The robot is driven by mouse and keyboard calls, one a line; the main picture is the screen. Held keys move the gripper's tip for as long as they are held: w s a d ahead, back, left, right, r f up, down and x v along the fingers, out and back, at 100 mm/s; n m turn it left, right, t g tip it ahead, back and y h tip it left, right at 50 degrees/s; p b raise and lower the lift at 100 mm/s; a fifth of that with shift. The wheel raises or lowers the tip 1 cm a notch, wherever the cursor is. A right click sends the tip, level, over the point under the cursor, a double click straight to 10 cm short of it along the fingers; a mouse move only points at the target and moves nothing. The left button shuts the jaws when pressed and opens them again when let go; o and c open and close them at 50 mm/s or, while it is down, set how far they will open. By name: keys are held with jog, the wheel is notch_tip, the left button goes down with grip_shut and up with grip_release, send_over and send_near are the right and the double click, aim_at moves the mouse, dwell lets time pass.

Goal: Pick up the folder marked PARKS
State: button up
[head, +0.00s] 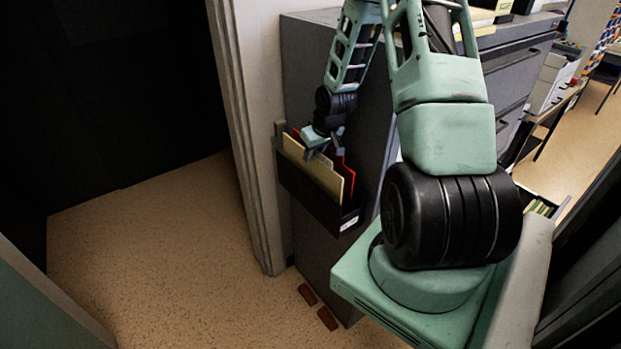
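A dark wall pocket (319,212) is fixed to the side of a grey cabinet. It holds a tan folder (314,170) in front and a red folder (349,183) behind it. No PARKS marking can be read on either folder. A small white label is on the pocket's front right corner, too small to read. My gripper (311,154) reaches down at the top edge of the folders, over the pocket's left half. Its fingers are small and partly hidden, so I cannot tell whether they are open, shut or touching a folder.
The grey cabinet (300,65) stands right behind the pocket, beside a pale door frame (250,130). A dark doorway opens at left. The speckled floor (170,260) at left is clear. A printer-like machine (549,82) stands at right.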

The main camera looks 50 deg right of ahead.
jog(key=shift+x, duration=1.35)
grip_shut()
jog(key=shift+r, duration=0.15)
